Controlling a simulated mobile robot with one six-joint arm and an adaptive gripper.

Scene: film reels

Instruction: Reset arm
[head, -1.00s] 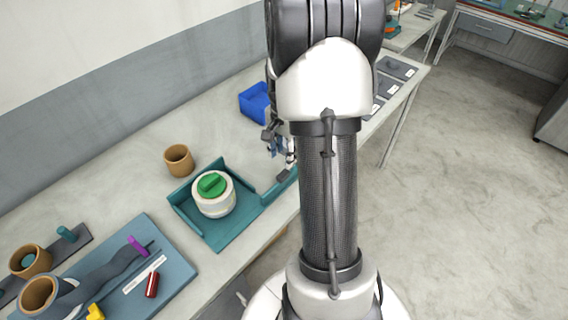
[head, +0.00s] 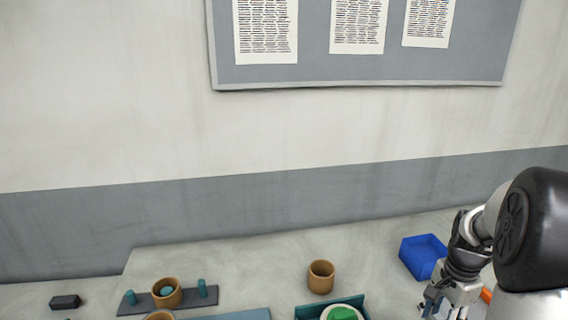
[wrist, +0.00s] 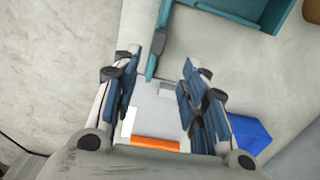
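My gripper (wrist: 163,85) shows in the wrist view with its two blue-padded fingers apart and nothing between them. In the head view my gripper (head: 436,300) is at the lower right, in front of the blue bin. A teal tray (head: 301,312) is at the bottom edge of the head view, left of my gripper. It holds a white round container with a green top (head: 343,313), cut off by the frame. The teal tray also shows at the top of the wrist view (wrist: 240,8), apart from my fingers.
A blue bin (head: 424,256) stands behind my gripper. A brown cup (head: 321,277) stands left of it. A dark rack (head: 205,298) with pegs and another cup is further left. A pale panel with an orange strip (wrist: 155,143) lies below my fingers.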

